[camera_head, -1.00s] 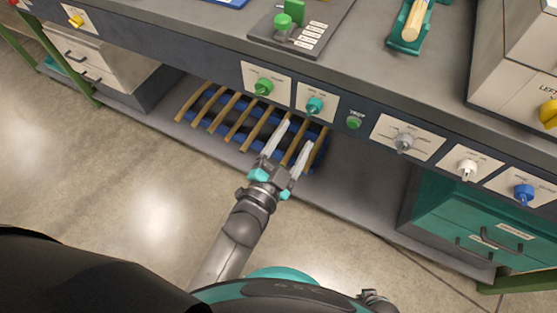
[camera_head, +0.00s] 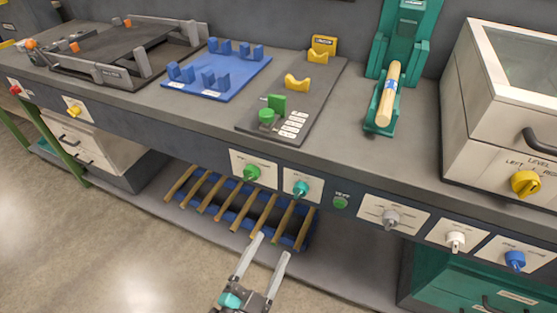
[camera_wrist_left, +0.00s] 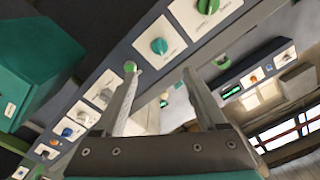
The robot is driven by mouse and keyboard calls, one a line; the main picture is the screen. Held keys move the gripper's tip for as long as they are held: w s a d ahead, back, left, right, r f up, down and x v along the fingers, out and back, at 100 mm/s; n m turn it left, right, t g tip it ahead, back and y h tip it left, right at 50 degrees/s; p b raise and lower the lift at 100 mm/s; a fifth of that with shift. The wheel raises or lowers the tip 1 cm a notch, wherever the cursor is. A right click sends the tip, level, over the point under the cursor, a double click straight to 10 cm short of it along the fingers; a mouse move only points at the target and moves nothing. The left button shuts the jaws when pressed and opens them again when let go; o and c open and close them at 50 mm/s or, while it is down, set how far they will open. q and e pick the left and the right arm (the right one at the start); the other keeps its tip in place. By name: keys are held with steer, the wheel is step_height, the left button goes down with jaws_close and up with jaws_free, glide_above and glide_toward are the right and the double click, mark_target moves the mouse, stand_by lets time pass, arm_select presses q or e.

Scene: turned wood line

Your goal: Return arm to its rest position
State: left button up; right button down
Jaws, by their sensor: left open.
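My left gripper (camera_head: 271,246) shows at the bottom middle of the head view, its two pale fingers apart with nothing between them. Its fingertips lie in front of the near edge of the blue rack (camera_head: 309,231), which holds several wooden sticks on the low shelf under the bench. In the left wrist view the same gripper (camera_wrist_left: 160,70) has spread, empty fingers, with the bench's knob panel behind them. My right gripper is not in view.
The bench (camera_head: 320,152) carries a blue fixture (camera_head: 225,85), a dark plate with yellow cradles (camera_head: 298,83), a green stand holding a wooden cylinder (camera_head: 390,92), and a white cabinet (camera_head: 480,120). Knobs, including a teal one (camera_head: 301,188), stick out of its front. Open floor (camera_head: 120,265) lies at lower left.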

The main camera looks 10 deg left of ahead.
arm_select(q)
steer(key=s+a+f+n+g+y, duration=0.1)
steer(key=s+a+f+g, duration=0.15)
steer(key=f, duration=0.55)
steer(key=s+a+f+n+g+y, duration=0.1)
steer(key=s+a+f+n+g, duration=0.15)
steer(key=f, duration=0.65)
steer(key=s+a+f+n+g+y, duration=0.1)
steer(key=s+a+f+g, duration=0.15)
steer(key=f, duration=0.55)
steer(key=s+a+f+n+g+y, duration=0.3)
steer(key=s+a+f+g, duration=0.4)
steer(key=s+a+f, duration=0.4)
steer(key=s+n, duration=0.1)
steer(key=s, duration=0.2)
steer(key=shift+f, duration=0.2)
steer(key=shift+d, duration=0.1)
